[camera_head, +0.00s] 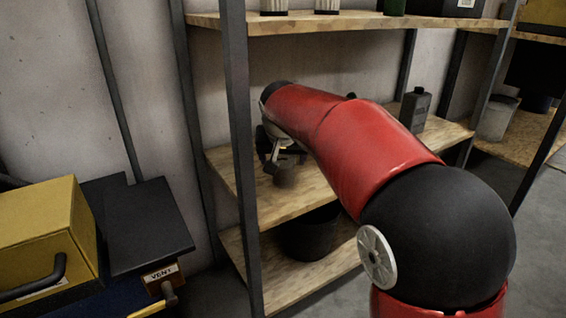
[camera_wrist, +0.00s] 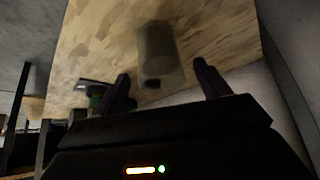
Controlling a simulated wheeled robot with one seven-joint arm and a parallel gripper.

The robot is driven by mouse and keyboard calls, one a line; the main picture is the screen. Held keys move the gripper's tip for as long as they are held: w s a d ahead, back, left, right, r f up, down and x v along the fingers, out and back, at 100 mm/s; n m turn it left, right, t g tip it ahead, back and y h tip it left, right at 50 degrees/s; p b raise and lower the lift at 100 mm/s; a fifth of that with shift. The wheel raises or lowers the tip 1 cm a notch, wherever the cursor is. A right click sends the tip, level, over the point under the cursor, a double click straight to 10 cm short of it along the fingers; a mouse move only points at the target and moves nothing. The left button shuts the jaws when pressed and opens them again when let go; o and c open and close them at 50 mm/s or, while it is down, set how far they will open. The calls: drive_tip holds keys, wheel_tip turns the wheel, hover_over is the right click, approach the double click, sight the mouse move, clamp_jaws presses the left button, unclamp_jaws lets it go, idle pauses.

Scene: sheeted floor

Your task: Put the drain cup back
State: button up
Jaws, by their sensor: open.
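A small grey cup, likely the drain cup (camera_head: 286,175), is on the middle wooden shelf (camera_head: 330,187), near its left end. In the wrist view, the grey cup (camera_wrist: 160,50) shows against the wood, between and beyond the two fingers. My gripper (camera_head: 277,155) is just above the cup in the head view, partly hidden by my red arm. In the wrist view my gripper (camera_wrist: 163,82) has its fingers spread wide, with nothing held between them. I cannot tell whether the fingers touch the cup.
A dark bottle (camera_head: 415,108) stands farther right on the same shelf. A black bucket (camera_head: 308,232) sits on the lower shelf. The dark rack post (camera_head: 240,150) stands left of my gripper. A yellow box (camera_head: 45,240) and a "VENT" label (camera_head: 161,274) are at lower left.

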drive_tip(key=v, duration=0.7)
drive_tip(key=s+d+f, duration=0.2)
drive_tip(key=s+d, duration=1)
drive_tip(key=s+d+f, duration=0.3)
drive_tip(key=s+f, duration=0.1)
drive_tip(key=s, duration=0.4)
drive_tip(key=s+d+f+g, duration=0.1)
drive_tip(key=s+d+f, duration=0.2)
drive_tip(key=s, duration=0.6)
wheel_tip(320, 180, down, 3)
drive_tip(key=shift+r+p, duration=0.2)
drive_tip(key=shift+p, duration=0.2)
wheel_tip(320, 180, up, 9)
drive_tip(key=p, duration=0.9)
drive_tip(key=shift+r, duration=0.15)
